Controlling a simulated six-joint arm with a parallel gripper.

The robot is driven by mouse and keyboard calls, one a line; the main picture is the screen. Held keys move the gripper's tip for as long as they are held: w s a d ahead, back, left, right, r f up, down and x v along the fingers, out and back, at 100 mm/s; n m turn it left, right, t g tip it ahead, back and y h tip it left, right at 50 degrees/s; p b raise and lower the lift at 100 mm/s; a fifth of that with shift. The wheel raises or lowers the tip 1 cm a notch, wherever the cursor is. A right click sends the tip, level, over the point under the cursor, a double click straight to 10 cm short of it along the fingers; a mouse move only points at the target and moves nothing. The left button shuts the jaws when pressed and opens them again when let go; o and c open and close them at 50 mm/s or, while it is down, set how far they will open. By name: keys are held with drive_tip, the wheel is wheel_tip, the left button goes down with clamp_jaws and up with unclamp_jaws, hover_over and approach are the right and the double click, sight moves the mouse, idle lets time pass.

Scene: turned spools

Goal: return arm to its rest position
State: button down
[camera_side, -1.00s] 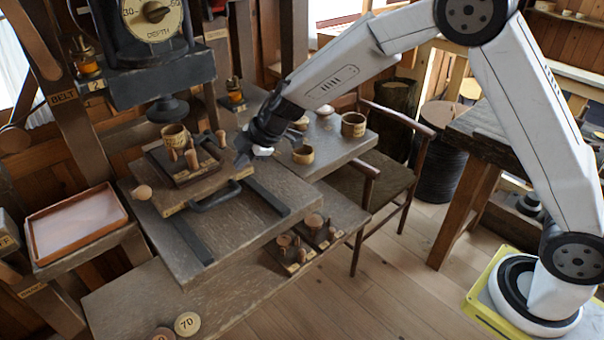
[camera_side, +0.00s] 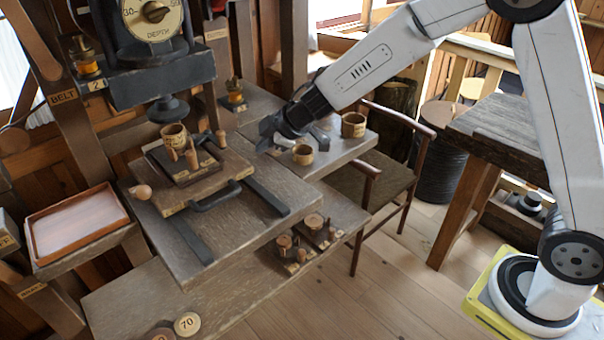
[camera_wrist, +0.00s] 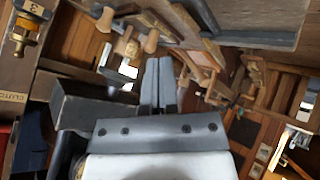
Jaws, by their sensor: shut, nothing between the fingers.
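My gripper (camera_side: 267,136) is in the air over the right part of the workbench in the side view, to the right of the wooden fixture board (camera_side: 172,192). Its fingers are together and hold nothing; the wrist view shows the two grey fingers (camera_wrist: 158,70) side by side. A turned wooden cup (camera_side: 174,137) and several small pegs stand on the fixture board under the press. A small wooden ring or cup (camera_side: 303,155) sits on the bench just below and right of my gripper.
Another cup (camera_side: 353,125) stands at the right end of the bench. A chair (camera_side: 385,180) stands beyond it. A pinkish tray (camera_side: 80,222) is at the left. Small parts on two holders (camera_side: 290,256) lie on the lower shelf.

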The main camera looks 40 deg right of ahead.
drive_tip(key=s+d+f+m+g+h, duration=0.1)
drive_tip(key=s+d+m+h, duration=0.3)
drive_tip(key=s+d+m, duration=0.55)
drive_tip(key=s+d+f+m+g, duration=0.1)
drive_tip(key=s+f+m+g, duration=0.2)
drive_tip(key=s, duration=1.3)
drive_tip(key=shift+f+g, duration=0.3)
drive_tip(key=shift+g, duration=0.4)
drive_tip(key=shift+s, duration=0.1)
